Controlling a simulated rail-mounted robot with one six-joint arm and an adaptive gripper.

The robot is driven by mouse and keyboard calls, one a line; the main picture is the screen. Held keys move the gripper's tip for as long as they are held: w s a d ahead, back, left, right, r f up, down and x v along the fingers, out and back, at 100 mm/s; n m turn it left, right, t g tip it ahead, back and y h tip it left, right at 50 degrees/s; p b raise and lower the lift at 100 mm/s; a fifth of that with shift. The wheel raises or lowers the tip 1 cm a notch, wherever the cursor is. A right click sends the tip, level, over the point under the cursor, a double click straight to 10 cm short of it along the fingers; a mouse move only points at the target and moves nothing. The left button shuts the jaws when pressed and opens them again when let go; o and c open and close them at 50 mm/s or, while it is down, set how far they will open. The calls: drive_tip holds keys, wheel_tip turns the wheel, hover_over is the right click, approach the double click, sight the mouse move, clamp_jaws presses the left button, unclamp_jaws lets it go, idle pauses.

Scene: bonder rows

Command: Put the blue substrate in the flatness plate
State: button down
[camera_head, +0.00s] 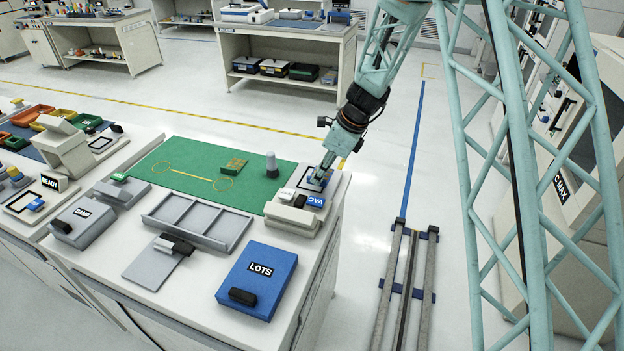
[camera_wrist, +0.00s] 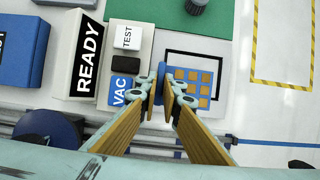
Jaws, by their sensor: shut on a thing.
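The blue substrate (camera_wrist: 191,87), a flat blue piece with rows of tan squares, shows in the wrist view just beyond my fingertips. My gripper (camera_wrist: 164,88) is shut on its blue left edge; in the head view my gripper (camera_head: 320,177) is at the right end of the bench. A white plate with a black square outline (camera_wrist: 205,53) lies under the substrate, which appears largely inside the outline. I take this as the flatness plate; no label names it. I cannot tell whether the substrate touches it. My fingers hide the near part of the outline.
Beside the plate are a blue VAC tag (camera_wrist: 119,92), a white TEST button (camera_wrist: 127,36) and a READY box (camera_wrist: 84,58). A green mat (camera_head: 190,155) bears a green gold-squared piece (camera_head: 233,167) and a grey cylinder (camera_head: 271,165). A blue LOTS box (camera_head: 250,292) stands nearer.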

drive_tip(key=shift+w+a+f, duration=0.15)
drive_tip(key=shift+w+a, duration=0.8)
drive_tip(key=shift+w, duration=0.3)
drive_tip(key=shift+w+a, duration=0.25)
drive_tip(key=shift+w, duration=0.1)
drive_tip(key=shift+f+b, duration=0.45)
drive_tip(key=shift+f, duration=1.35)
drive_tip(key=shift+f, duration=0.1)
drive_tip(key=c, duration=2.8)
unclamp_jaws()
